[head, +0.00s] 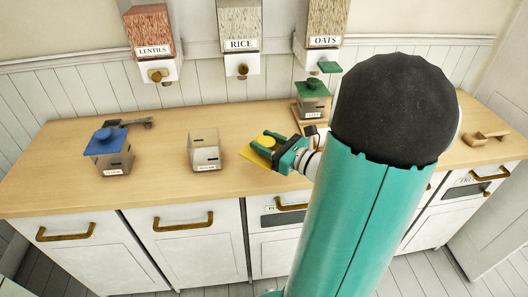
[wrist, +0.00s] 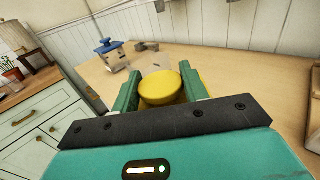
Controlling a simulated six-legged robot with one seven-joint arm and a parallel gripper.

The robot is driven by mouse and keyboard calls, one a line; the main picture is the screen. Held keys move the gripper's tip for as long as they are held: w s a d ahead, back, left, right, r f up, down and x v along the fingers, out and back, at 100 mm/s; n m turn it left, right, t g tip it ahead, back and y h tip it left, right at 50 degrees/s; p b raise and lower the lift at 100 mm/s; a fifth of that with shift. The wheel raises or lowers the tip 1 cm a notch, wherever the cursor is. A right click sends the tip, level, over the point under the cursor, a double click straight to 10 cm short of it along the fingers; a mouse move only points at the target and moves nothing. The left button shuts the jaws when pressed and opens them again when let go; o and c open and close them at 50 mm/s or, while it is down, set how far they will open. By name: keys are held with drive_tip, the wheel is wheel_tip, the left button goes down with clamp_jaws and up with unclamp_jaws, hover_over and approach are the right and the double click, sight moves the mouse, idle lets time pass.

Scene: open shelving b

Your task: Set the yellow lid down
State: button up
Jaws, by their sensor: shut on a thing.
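The yellow lid (head: 252,156) is a flat square plate with a round yellow knob (wrist: 160,90) on top. My gripper (head: 265,145) is shut on the knob, one green finger on each side of it in the wrist view. The lid is over the front middle of the wooden counter; I cannot tell whether it touches the wood. A clear open box (head: 204,152) with a small label stands left of the lid, with no lid on it. My gripper hides part of the lid.
A box with a blue lid (head: 107,140) stands at left, a dark scoop (head: 130,123) behind it. A green-lidded box (head: 312,97) stands behind my arm. Lentils, rice and oats dispensers (head: 240,35) hang above. A wooden item (head: 484,138) lies at right. Counter between the boxes is clear.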

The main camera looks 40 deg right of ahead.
sight(265, 138)
drive_tip(key=w+d+f, duration=0.1)
drive_tip(key=w+d, duration=0.1)
drive_tip(key=w, duration=0.1)
drive_tip(key=shift+d+f, duration=0.1)
drive_tip(key=shift+f, duration=0.25)
drive_tip(key=w+f, duration=0.1)
drive_tip(key=w+d+f, duration=0.1)
drive_tip(key=f, duration=0.1)
drive_tip(key=w+d+f, duration=0.1)
drive_tip(key=f, duration=0.1)
drive_tip(key=shift+w+d, duration=0.2)
drive_tip(key=shift+w+d+f, duration=0.1)
drive_tip(key=shift+w+f, duration=0.05)
drive_tip(key=shift+f, duration=0.85)
drive_tip(key=shift+w+d+f, duration=0.1)
drive_tip(key=shift+f, duration=0.85)
drive_tip(key=shift+f, duration=0.15)
drive_tip(key=o, duration=1)
